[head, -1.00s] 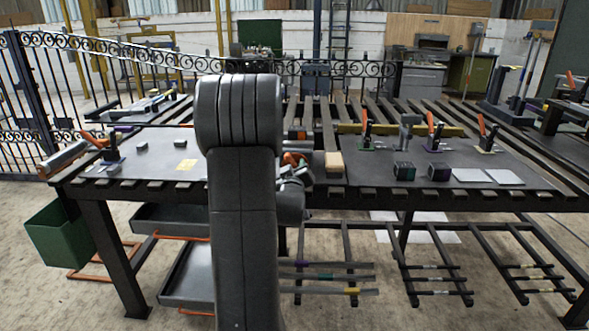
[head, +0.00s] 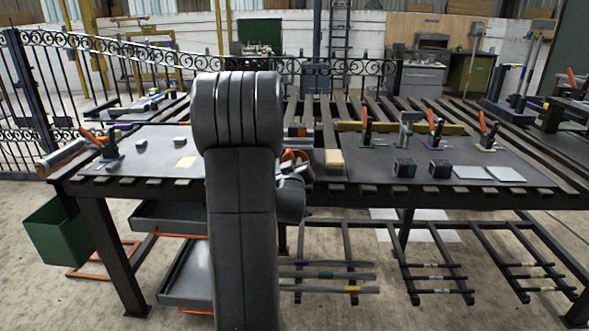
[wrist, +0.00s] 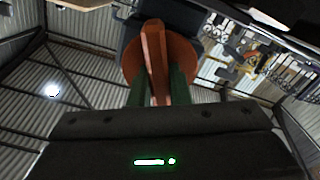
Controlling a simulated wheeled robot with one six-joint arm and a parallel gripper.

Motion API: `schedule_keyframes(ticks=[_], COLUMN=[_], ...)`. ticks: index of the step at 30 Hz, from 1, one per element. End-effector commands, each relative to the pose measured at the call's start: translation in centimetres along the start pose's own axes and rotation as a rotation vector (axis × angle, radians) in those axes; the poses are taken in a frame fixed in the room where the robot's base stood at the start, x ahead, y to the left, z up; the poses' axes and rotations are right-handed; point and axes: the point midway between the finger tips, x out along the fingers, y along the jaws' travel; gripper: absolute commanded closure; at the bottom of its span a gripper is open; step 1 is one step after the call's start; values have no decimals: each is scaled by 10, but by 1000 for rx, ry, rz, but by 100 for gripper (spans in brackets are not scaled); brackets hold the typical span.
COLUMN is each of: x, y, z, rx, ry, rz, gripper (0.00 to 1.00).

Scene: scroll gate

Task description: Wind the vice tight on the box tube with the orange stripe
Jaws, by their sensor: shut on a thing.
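In the wrist view, my gripper (wrist: 156,98) has its two dark green fingers closed on an orange-brown bar (wrist: 154,50) that stands across a round disc of the same colour (wrist: 185,60). These look like the vice's handle and wheel. In the head view, the orange handle (head: 295,156) shows just right of my arm, beside my wrist. My arm hides the fingers there and most of the vice.
Tubes with purple, teal and yellow bands (head: 328,276) lie on the rack below the dark bench (head: 370,180). A green bin (head: 55,230) hangs at left.

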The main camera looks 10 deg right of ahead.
Motion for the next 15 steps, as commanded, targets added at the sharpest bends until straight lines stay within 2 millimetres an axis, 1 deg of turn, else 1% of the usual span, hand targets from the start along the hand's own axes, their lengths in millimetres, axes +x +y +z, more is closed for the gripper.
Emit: schedule_keyframes(ticks=[1,3,15], x=[0,0,0], y=[-2,-2,-1], z=[4,5,5], rx=[27,73,367], ry=[3,3,2], rz=[2,2,1], gripper=[100,100,100])
